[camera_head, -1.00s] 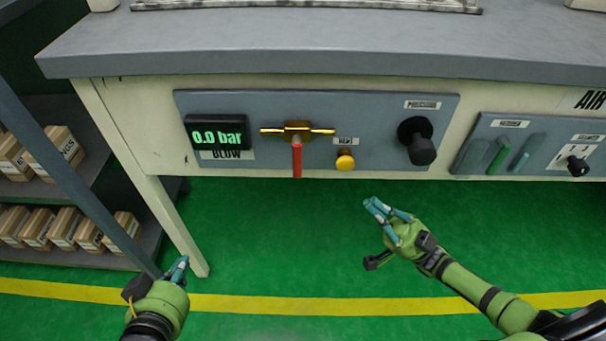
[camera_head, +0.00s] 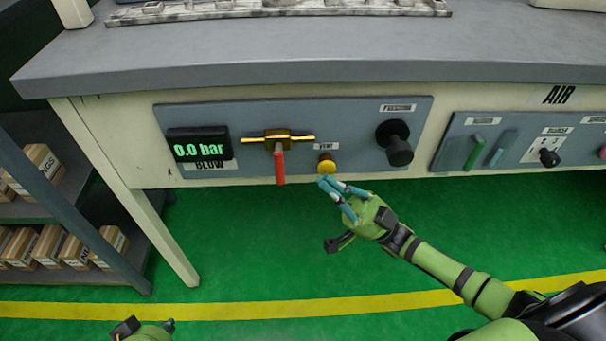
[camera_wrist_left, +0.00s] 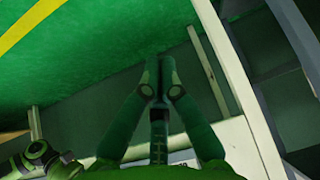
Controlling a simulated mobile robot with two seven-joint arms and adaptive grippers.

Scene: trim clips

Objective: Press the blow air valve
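The blow panel (camera_head: 225,118) on the front of the bench carries a brass valve (camera_head: 277,138) with a red lever hanging straight down (camera_head: 280,166). A display (camera_head: 199,147) left of it reads 0.0 bar, above a BLOW label. A yellow button (camera_head: 326,166) under a VENT label sits right of the lever. My right gripper (camera_head: 324,181) is shut and empty, its tips just below the yellow button; I cannot tell whether they touch it. My left gripper (camera_head: 170,325) is low at the bottom edge, away from the panel. Its fingers are together and empty in the left wrist view (camera_wrist_left: 160,60).
A black knob (camera_head: 396,143) sticks out at the panel's right. The AIR panel (camera_head: 455,135) is further right. A shelf with boxes (camera_head: 50,245) and the bench leg (camera_head: 160,235) stand at the left. The green floor below the panel is clear.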

